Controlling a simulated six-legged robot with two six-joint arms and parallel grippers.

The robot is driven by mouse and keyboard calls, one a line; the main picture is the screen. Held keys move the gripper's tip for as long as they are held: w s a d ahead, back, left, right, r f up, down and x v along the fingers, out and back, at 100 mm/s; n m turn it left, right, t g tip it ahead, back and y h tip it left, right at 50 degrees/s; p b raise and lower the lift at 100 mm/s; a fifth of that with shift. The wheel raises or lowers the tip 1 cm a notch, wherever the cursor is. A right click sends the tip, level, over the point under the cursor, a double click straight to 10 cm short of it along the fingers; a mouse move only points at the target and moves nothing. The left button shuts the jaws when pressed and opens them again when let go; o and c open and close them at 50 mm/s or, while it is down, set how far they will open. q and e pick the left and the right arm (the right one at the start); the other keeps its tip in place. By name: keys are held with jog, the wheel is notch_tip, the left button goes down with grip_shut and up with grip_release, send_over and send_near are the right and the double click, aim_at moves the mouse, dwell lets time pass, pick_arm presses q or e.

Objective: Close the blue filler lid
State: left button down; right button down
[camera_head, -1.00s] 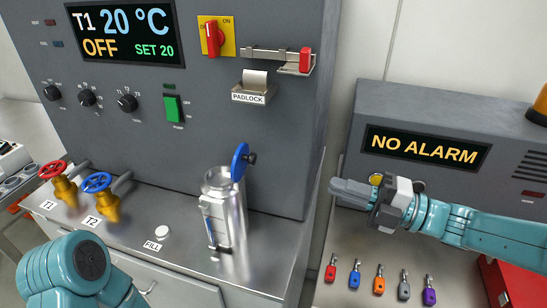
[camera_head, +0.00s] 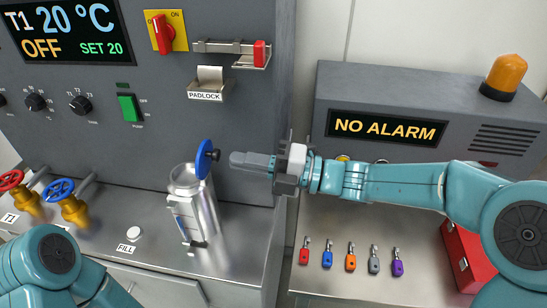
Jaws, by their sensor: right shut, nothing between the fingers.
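The blue filler lid (camera_head: 203,159) stands upright, open, at the right rim of a silver metal cylinder (camera_head: 194,204), with a dark knob on its right side. The cylinder stands on the steel counter, and its open top shows. My right gripper (camera_head: 236,159) is shut and empty, its fingers pointing left. Its tips are just right of the lid's knob, at about the same height in the picture; I cannot tell whether they touch it. My left arm shows at the bottom left, but its gripper is out of view.
Behind the cylinder is a grey control panel (camera_head: 150,110) with a PADLOCK holder (camera_head: 208,86). Red (camera_head: 12,180) and blue (camera_head: 59,189) valve wheels stand left. Several coloured padlocks (camera_head: 350,258) lie on the right counter below my right arm. The alarm box (camera_head: 400,85) is behind that arm.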

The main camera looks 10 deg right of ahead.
aim_at(208, 149)
jog(key=shift+w+a, duration=0.25)
jog(key=shift+a, duration=0.3)
jog(key=shift+w+a, duration=0.3)
jog(key=shift+s, duration=0.15)
jog(key=a+r+h+p, duration=0.1)
jog(key=r+h+p, duration=0.1)
jog(key=p, duration=0.3)
jog(key=shift+a+r+g+p, duration=0.15)
jog(key=shift+a+g+p, duration=0.05)
jog(key=shift+g+p, duration=0.2)
jog(key=shift+w+a+h, duration=0.25)
jog(key=shift+h, duration=0.15)
jog(key=shift+w+a, duration=0.2)
jog(key=shift+w, duration=0.1)
jog(key=shift+s, duration=0.15)
